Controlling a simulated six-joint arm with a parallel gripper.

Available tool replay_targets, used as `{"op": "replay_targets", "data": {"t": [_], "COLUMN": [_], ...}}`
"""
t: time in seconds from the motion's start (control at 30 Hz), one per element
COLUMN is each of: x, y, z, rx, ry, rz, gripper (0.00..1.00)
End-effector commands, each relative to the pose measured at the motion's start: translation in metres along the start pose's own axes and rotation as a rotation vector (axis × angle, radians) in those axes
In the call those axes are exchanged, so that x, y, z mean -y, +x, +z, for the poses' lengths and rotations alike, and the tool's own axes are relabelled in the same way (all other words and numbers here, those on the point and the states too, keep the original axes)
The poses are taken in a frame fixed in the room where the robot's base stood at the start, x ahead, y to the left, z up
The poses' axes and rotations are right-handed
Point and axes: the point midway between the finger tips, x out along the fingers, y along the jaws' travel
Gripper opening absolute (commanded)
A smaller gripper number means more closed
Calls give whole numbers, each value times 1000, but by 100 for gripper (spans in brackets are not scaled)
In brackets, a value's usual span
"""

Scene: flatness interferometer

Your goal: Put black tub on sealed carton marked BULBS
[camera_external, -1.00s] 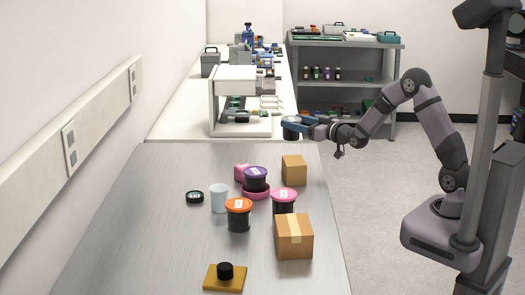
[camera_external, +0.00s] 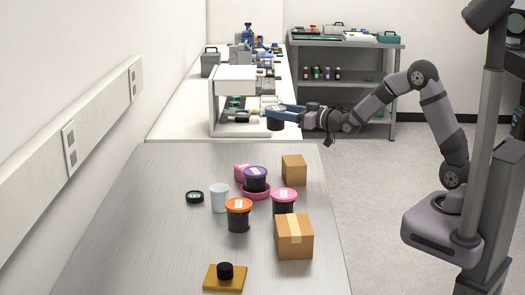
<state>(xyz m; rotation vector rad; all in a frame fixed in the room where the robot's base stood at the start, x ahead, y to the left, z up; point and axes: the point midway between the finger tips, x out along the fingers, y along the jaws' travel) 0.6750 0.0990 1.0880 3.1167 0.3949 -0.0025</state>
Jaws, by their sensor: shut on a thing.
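My gripper (camera_external: 284,111) is at the far end of the steel table, raised, beside the white bench. It is shut on a black tub (camera_external: 276,125), which hangs upright below the blue fingers; the fingers hide its top. Two brown cartons stand on the right of the table: a larger one with a tape strip (camera_external: 294,240) in front and a smaller one (camera_external: 294,170) behind. I cannot read BULBS on either. The held tub is apart from both cartons.
A white cup (camera_external: 219,198), a black round item (camera_external: 195,197) and a yellow-brown block (camera_external: 225,278) stand left and front. A white instrument (camera_external: 232,80) stands behind.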

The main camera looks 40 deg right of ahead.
Motion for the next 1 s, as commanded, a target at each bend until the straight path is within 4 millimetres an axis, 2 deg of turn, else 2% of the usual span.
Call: {"op": "replay_targets", "data": {"t": [0.03, 0.23, 0.47, 0.67, 0.8, 0.9, 1.0], "x": [25, 119, 225, 310, 362, 392, 411], "y": [2, -4, -36, -83, -127, -164, -202], "z": [-15, -43, -60, -67, -69, -67, -57], "rx": [-5, -4, -2, -1, -1, -1, 2], "ry": [-1, 0, 1, 0, 0, 0, 0], "rz": [-41, -192, -384, -581, -735, -856, -979], "gripper": [32, 32, 32, 32, 32, 32, 32]}}
